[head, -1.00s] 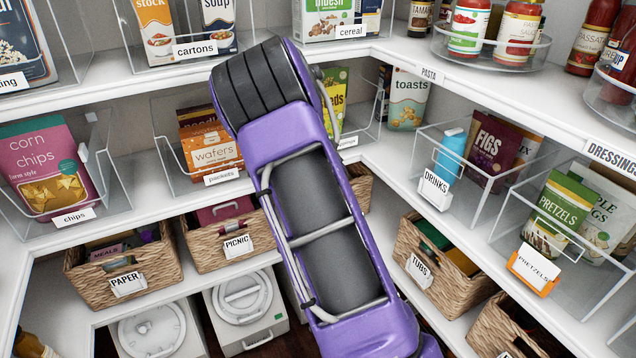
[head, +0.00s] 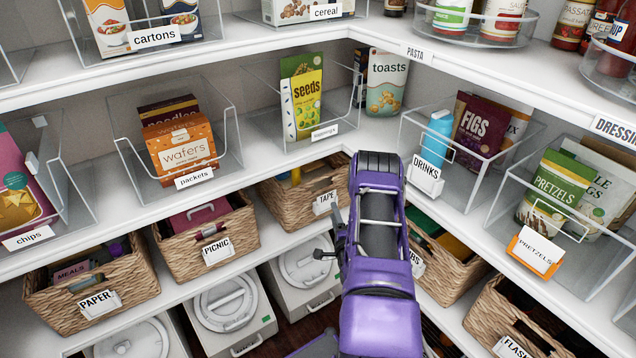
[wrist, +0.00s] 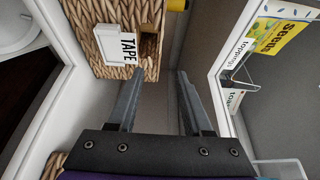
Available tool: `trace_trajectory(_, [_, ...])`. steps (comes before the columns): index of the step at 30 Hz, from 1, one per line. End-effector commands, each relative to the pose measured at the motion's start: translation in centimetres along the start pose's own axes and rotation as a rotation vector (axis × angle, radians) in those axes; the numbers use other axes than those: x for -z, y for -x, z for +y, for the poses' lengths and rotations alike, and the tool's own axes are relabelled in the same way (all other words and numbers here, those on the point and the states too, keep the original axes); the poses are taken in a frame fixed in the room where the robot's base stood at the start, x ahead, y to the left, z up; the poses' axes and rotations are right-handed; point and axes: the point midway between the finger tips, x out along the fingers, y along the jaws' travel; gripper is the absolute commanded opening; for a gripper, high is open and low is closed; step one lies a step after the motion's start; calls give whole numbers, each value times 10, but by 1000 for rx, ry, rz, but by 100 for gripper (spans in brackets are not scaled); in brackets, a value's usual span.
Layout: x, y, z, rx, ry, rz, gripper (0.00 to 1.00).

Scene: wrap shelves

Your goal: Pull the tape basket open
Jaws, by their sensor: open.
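The tape basket (head: 283,212) is a woven wicker basket on the lower shelf, near the corner, with a white TAPE label (head: 326,202) on its front. Its right part is close behind my purple arm. In the wrist view the basket (wrist: 88,14) is at the upper left, with its label (wrist: 128,46) and a dark handle hole beside it. My gripper (wrist: 158,76) is open and empty, its two fingers just short of the basket's front near the label. I cannot make out the fingers in the head view.
The picnic basket (head: 190,258) stands left of the tape basket. The tubs basket (head: 449,276) is to the right, partly hidden by my arm. The shelf with the toppings bin (head: 290,135) lies above. Lidded white containers (head: 222,300) stand below.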

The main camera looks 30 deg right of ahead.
Motion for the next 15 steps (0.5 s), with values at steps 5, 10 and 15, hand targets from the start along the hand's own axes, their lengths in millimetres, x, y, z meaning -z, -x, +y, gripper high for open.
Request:
trace_trajectory(5, [-1, -29, -1, 4, 5, -3, 50])
trace_trajectory(10, [-1, -66, 0, 4, 7, -4, 50])
trace_trajectory(15, [-1, -102, 1, 3, 8, -4, 50])
